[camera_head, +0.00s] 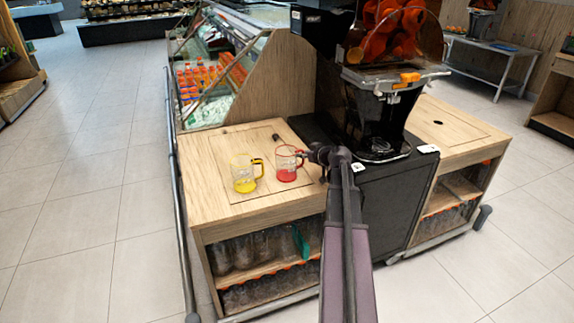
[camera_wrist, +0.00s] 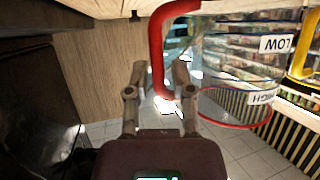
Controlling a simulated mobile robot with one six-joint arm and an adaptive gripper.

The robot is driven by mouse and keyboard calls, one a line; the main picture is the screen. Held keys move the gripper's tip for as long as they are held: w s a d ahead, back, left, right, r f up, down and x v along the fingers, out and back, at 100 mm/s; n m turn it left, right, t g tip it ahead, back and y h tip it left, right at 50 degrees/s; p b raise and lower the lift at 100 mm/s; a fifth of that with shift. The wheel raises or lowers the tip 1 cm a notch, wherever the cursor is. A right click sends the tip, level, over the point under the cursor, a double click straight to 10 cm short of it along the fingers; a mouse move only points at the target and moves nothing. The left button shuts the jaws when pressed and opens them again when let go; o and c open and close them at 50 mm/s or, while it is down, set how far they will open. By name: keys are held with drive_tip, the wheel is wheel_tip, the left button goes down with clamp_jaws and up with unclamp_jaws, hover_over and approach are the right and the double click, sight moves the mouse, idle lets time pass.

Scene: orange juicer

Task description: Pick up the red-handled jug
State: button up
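The red-handled jug (camera_head: 287,164) is clear with a red base and stands upright on the wooden counter, its handle facing my gripper. In the wrist view it appears upside down, with its red handle (camera_wrist: 157,55) and red rim toward the middle. My gripper (camera_head: 317,155) is at the jug's right side at handle height. In the wrist view my gripper (camera_wrist: 159,72) has its two fingers apart, with the handle's upright bar between them in the picture. Gaps show beside the bar; I cannot tell whether either finger touches it.
A yellow-handled jug (camera_head: 244,177) stands just left of the red one. A black juicer (camera_head: 375,110) with oranges stands close behind and right of my gripper. The counter (camera_head: 215,205) is bare at the front left.

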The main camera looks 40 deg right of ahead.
clamp_jaws()
drive_tip(key=shift+r, duration=0.2)
wheel_tip(320, 180, up, 3)
drive_tip(key=p, duration=0.3)
drive_tip(key=s+a+r+p, duration=0.1)
drive_tip(key=s+a+p, duration=0.1)
drive_tip(key=s, duration=1.4)
drive_tip(key=shift+r, duration=0.35)
drive_tip(key=shift+a, duration=0.1)
